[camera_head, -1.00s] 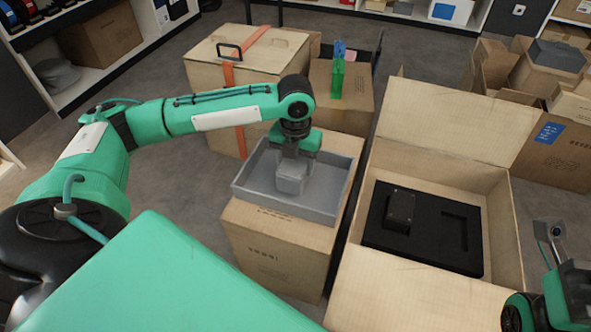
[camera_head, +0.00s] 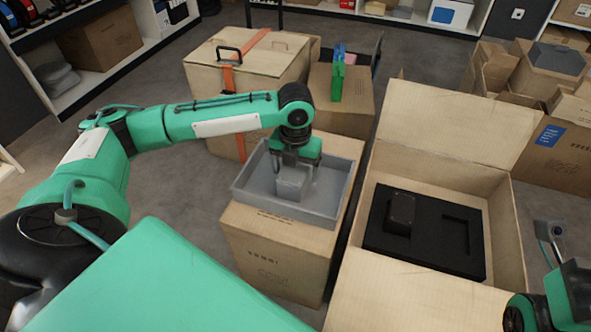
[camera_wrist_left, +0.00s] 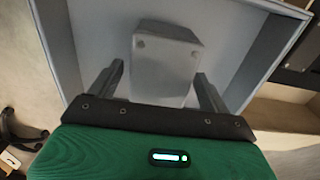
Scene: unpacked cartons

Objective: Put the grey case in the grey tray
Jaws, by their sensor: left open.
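The grey case (camera_head: 291,184) sits inside the grey tray (camera_head: 334,207), resting on its floor near the middle. The tray stands on a closed carton. My left gripper (camera_head: 292,163) is over the case, pointing down. In the left wrist view, its two fingers (camera_wrist_left: 159,69) are spread on either side of the case (camera_wrist_left: 165,66), with gaps between fingers and case. The tray (camera_wrist_left: 57,45) surrounds the case there. Part of my right arm shows at the lower right edge, but its jaws are out of sight.
An open carton (camera_head: 441,121) right of the tray holds a black foam insert (camera_head: 425,245) with a dark block (camera_head: 400,212) in it. Behind the tray stand a strapped wooden box (camera_head: 215,75) and a carton with a green item (camera_head: 337,83).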

